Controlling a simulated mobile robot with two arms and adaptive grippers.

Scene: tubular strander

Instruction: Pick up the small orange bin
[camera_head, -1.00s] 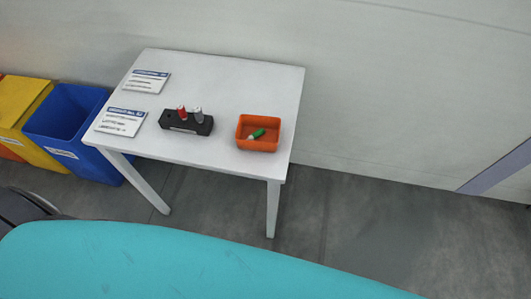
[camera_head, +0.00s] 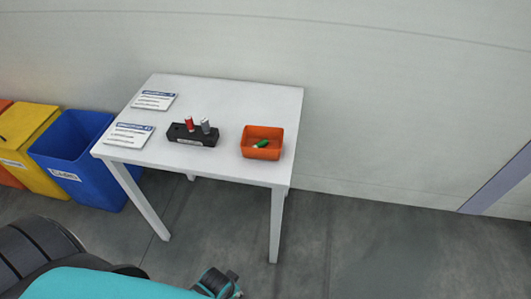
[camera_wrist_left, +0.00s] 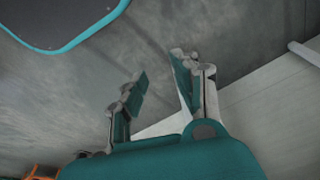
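The small orange bin (camera_head: 262,152) stands on the right part of the white table (camera_head: 230,95). It is open at the top, and a small green and white object (camera_head: 261,144) lies inside. My left gripper (camera_wrist_left: 160,69) shows in the left wrist view with its two fingers apart and nothing between them. It points over the grey floor, away from the orange bin. My right gripper is not seen.
A black holder (camera_head: 192,137) with a red and a grey piece stands left of the orange bin. Two printed cards (camera_head: 130,136) (camera_head: 153,101) lie at the table's left. Blue (camera_head: 75,150) and yellow (camera_head: 28,140) waste bins stand left of the table. A wall is behind.

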